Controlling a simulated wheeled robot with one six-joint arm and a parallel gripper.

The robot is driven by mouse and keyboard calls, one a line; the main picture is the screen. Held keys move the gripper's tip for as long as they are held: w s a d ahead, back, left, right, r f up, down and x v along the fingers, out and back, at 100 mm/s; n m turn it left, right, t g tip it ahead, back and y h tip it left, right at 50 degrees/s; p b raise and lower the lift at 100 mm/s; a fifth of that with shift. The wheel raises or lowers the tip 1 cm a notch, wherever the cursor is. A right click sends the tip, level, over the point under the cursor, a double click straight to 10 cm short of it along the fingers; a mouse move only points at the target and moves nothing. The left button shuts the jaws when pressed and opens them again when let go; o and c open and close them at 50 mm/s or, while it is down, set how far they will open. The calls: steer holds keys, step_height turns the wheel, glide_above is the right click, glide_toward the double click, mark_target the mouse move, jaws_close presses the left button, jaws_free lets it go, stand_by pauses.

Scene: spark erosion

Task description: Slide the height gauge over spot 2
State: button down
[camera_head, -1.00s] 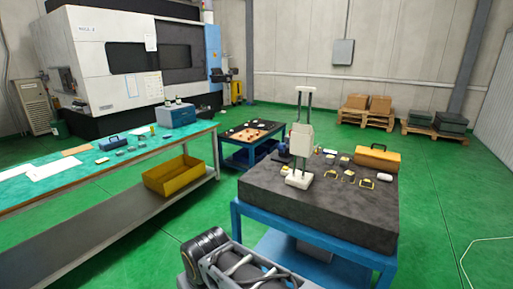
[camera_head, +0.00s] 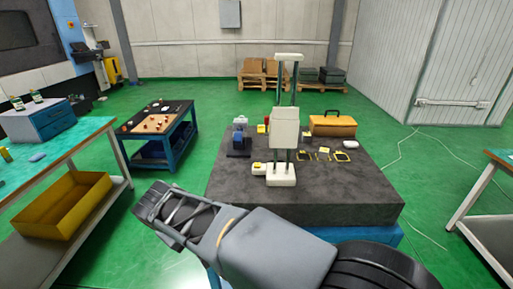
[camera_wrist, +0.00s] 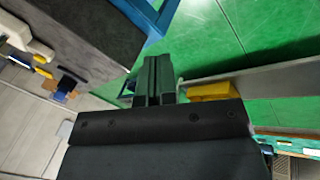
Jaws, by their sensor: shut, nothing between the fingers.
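The height gauge (camera_head: 284,128) is cream, with a block on two upright dark columns and a cream base. It stands upright on the dark stone slab (camera_head: 345,200). Yellow-edged marks (camera_head: 324,155) lie on the slab to the right of its base; I cannot read which is spot 2. My arm crosses the front of the head view, its far end left of the slab and apart from the gauge. In the wrist view my gripper (camera_wrist: 155,62) is shut and empty, over the green floor beside the slab (camera_wrist: 95,28).
A yellow toolbox (camera_head: 333,125) and a blue item (camera_head: 239,140) stand on the slab. A bench with a yellow bin (camera_head: 62,208) is at the left; a small blue table (camera_head: 158,128) is behind. Another bench (camera_head: 490,225) is at the right. Green floor lies between.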

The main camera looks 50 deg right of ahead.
steer(key=w+d+r+m+g+h+b, duration=0.1)
steer(key=w+d+r+g+h+b, duration=0.1)
steer(key=d+r+h, duration=0.3)
steer(key=w+d+r+g+h+b, duration=0.15)
steer(key=d+h, duration=0.25)
steer(key=d, duration=0.4)
steer(key=w+d+r+m+g+h+b, duration=0.1)
steer(key=w+d+r+h+b, duration=0.1)
steer(key=w+d+h, duration=0.3)
steer(key=s+d+p, duration=0.2)
steer(key=s+d, duration=0.4)
steer(key=d, duration=0.7)
steer(key=shift+s+r+p, duration=0.3)
steer(key=shift+s, duration=0.1)
